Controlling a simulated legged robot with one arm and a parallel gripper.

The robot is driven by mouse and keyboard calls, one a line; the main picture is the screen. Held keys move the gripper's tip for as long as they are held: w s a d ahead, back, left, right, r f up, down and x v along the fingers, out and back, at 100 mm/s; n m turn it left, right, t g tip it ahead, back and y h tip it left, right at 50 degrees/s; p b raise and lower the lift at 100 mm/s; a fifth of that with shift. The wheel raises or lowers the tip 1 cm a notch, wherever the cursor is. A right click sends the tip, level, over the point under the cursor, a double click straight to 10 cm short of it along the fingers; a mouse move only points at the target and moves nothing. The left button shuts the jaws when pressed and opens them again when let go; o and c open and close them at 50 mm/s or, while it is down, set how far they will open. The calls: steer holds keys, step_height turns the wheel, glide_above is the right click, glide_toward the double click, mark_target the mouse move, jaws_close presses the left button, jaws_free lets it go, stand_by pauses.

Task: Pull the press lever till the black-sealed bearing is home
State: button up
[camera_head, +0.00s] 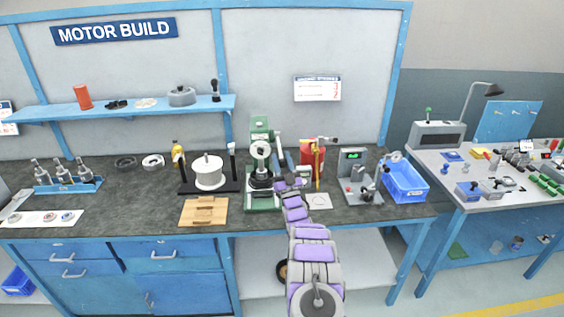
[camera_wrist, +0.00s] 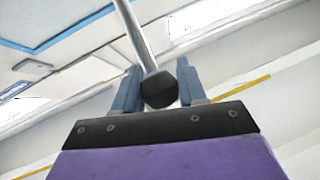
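The green arbor press (camera_head: 262,190) stands on the bench, with a round pale face on its head. Its lever shows in the wrist view as a metal rod (camera_wrist: 135,35) ending in a black knob (camera_wrist: 159,89). My gripper (camera_wrist: 158,75) has one blue-grey finger on each side of the knob, and the fingers look closed against it. In the head view my gripper (camera_head: 291,183) is just right of the press, at the end of my purple arm. The black-sealed bearing cannot be made out; dark parts sit low in the press.
Left of the press are a white cylinder (camera_head: 208,171) on a black stand and a wooden board (camera_head: 204,211). Right are a red container (camera_head: 307,153), a grey device with a green display (camera_head: 352,169) and a blue bin (camera_head: 405,181).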

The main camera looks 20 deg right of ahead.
steer(key=o, duration=0.3)
steer(key=shift+s+a+r, duration=0.3)
steer(key=shift+s+r, duration=0.2)
steer(key=shift+o, duration=0.6)
steer(key=shift+w+f, duration=0.3)
steer(key=shift+s+d+f, duration=0.15)
steer(key=shift+d, duration=0.05)
steer(key=shift+s+d+f, duration=0.1)
steer(key=shift+s+f, duration=0.1)
steer(key=shift+f, duration=0.15)
steer(key=p+v, duration=0.1)
steer(key=v, duration=1.5)
steer(key=shift+a, duration=0.25)
steer(key=shift+f, duration=0.15)
